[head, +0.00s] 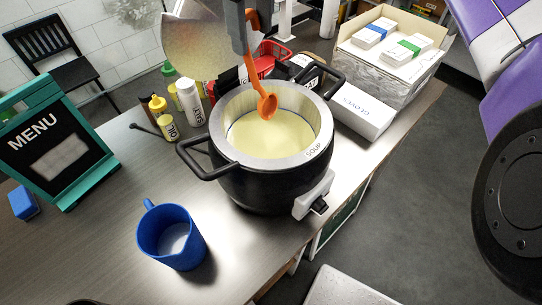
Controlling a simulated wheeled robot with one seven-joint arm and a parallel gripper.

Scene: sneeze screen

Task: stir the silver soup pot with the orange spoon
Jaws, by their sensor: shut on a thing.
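The soup pot (224,170) stands on the counter, black outside with a silver inner rim and a "SOUP" label. It is full of pale yellow soup (265,140). My gripper (241,42) comes down from the top of the picture, behind and above the pot. It is shut on the orange spoon (250,68), partly hiding its handle. The spoon hangs bowl-down and tilted over the pot opening. Its bowl appears in front of the soup's far part and shows whole; I cannot tell whether it touches the soup.
A blue pitcher (162,238) stands front left on the counter (110,240). Bottles (190,103) stand behind the pot, a glove box (357,110) and a carton (375,75) to its right. A menu board (60,135) stands left. A clear screen (200,45) is behind.

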